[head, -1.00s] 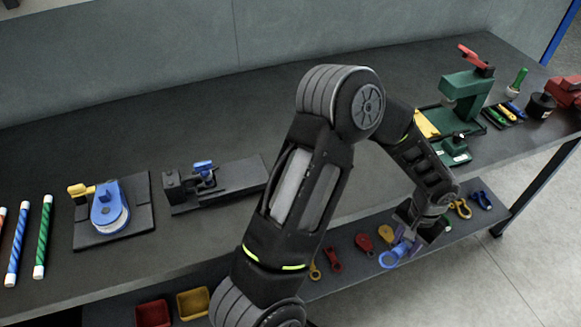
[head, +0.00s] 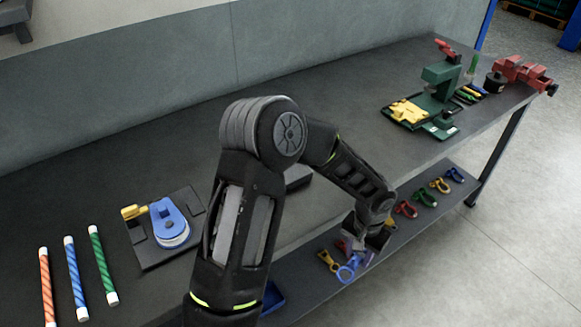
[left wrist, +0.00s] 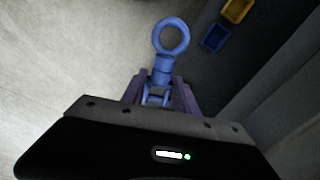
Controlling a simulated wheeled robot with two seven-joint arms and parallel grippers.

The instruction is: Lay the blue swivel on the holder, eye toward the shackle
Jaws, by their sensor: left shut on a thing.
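The blue swivel (head: 348,271) is in my left gripper (head: 368,247), out in front of the workbench over the lower shelf. In the left wrist view the swivel (left wrist: 162,71) sits between the purple fingers of my left gripper (left wrist: 160,92). Its round eye points away from the palm. The gripper is shut on the swivel's lower part. Of the holder only a dark end of its base (head: 298,178) shows, right of my left arm. The arm hides the rest of it, including the shackle. My right gripper is not in view.
A blue pulley on a black plate (head: 150,251) and striped rods (head: 75,280) lie at the left. A green press (head: 440,85) and red vise (head: 520,72) stand at the far right. Coloured shackles (head: 425,197) line the lower shelf. The bench's middle is clear.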

